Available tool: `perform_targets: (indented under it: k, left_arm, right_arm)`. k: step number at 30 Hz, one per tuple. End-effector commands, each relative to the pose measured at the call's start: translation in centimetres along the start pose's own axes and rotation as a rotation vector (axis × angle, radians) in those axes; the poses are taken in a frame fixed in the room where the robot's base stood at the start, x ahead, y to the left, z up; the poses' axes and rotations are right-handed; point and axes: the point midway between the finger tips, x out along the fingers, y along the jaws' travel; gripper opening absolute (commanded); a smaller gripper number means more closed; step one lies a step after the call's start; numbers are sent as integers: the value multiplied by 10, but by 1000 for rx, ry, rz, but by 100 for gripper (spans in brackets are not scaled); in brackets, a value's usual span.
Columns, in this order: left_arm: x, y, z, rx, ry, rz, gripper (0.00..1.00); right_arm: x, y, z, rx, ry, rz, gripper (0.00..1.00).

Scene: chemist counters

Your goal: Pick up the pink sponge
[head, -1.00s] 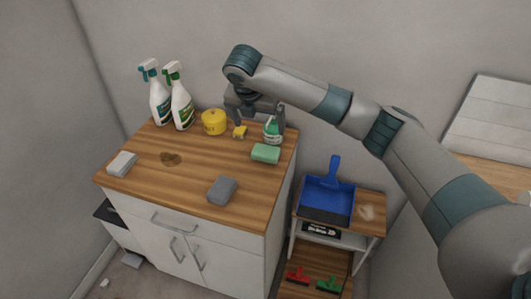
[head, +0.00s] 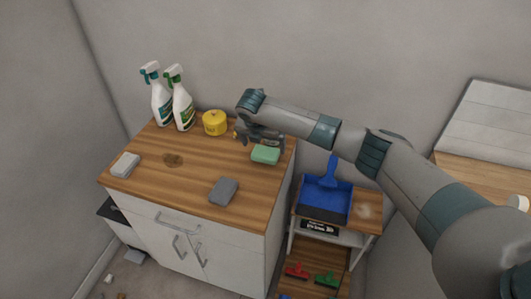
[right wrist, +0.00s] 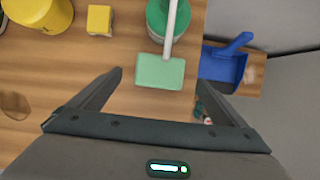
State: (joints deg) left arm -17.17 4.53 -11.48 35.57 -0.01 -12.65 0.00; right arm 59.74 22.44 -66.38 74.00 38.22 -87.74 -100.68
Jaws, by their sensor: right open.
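No sponge in view looks pink. A green sponge (head: 265,155) lies near the right edge of the wooden cabinet top. It also shows in the right wrist view (right wrist: 160,72), between the fingertips in the picture. My right gripper (head: 259,137) is open and empty. It is just above and behind the green sponge in the head view, and I cannot tell its exact height. A grey sponge (head: 223,191) lies at the front edge and a whitish one (head: 125,164) at the left. A small yellow block (right wrist: 99,20) is mostly hidden in the head view. My left gripper is out of view.
A yellow tin (head: 215,122) and two spray bottles (head: 181,106) stand at the back. A blue dustpan (head: 325,199) lies on the lower shelf unit at right. The cabinet top's middle is clear.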

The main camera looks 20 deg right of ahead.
Motion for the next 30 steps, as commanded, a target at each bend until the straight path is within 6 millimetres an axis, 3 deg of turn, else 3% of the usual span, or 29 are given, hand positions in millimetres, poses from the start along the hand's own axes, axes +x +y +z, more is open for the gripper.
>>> perform_targets:
  k: [14,21,30]
  left_arm:
    - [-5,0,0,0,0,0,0]
    - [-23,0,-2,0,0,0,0]
    - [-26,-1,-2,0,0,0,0]
  right_arm:
    - [5,0,0,0,1,-2,96]
    - [28,0,-2,0,3,-3,96]
    - [52,0,-3,-1,1,-1,96]
